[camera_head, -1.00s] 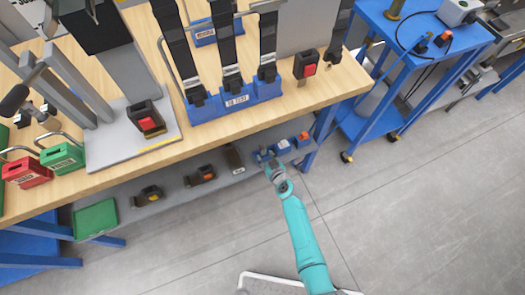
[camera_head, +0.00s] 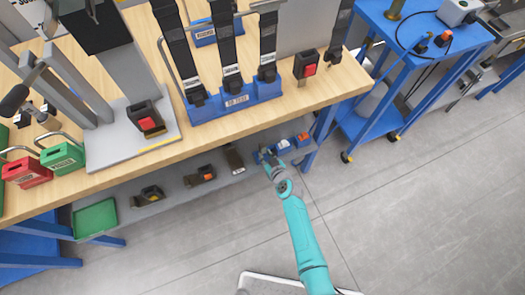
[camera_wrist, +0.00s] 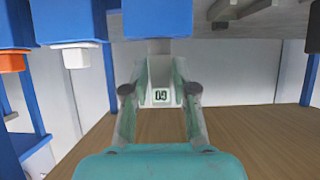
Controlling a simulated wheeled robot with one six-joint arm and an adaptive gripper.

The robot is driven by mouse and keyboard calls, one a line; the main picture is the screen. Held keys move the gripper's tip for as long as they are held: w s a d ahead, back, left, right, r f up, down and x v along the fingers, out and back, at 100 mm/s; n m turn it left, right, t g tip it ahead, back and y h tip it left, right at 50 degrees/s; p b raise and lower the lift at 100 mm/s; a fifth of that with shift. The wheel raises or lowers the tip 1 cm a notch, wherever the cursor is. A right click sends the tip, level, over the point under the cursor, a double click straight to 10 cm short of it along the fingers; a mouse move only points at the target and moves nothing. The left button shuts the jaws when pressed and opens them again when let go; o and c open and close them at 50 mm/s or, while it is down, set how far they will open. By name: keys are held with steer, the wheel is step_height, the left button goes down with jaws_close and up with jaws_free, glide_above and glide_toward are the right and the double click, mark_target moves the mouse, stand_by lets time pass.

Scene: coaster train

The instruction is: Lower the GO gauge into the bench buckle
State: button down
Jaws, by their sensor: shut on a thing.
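The GO gauge (camera_wrist: 161,96) is a pale block with a small label that reads upside down in the wrist view. My gripper (camera_wrist: 160,78) is shut on it, with one finger on each side. A blue body (camera_wrist: 157,18) adjoins the gauge at the top of that view; I cannot tell whether they are joined. In the head view my gripper (camera_head: 267,164) is at the lower shelf, where the gauge is too small to make out. On the bench top are a black buckle with a red button (camera_head: 148,118) on a grey stand and another (camera_head: 306,66) near the right edge.
A blue piece with white (camera_head: 283,146) and one with orange (camera_head: 301,139) sit right of my gripper. Dark buckles (camera_head: 201,175) and a green tray (camera_head: 95,218) lie left. The bench edge (camera_head: 250,120) overhangs the shelf. A blue strap rack (camera_head: 235,103) stands above.

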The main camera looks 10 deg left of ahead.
mark_target(264, 148)
steer(key=shift+r, duration=2.15)
steer(key=shift+s+d, duration=0.55)
steer(key=shift+s, duration=0.25)
steer(key=shift+s+d, duration=0.6)
steer(key=shift+s, duration=0.25)
steer(key=shift+s+d, duration=0.55)
steer(key=shift+s, duration=0.25)
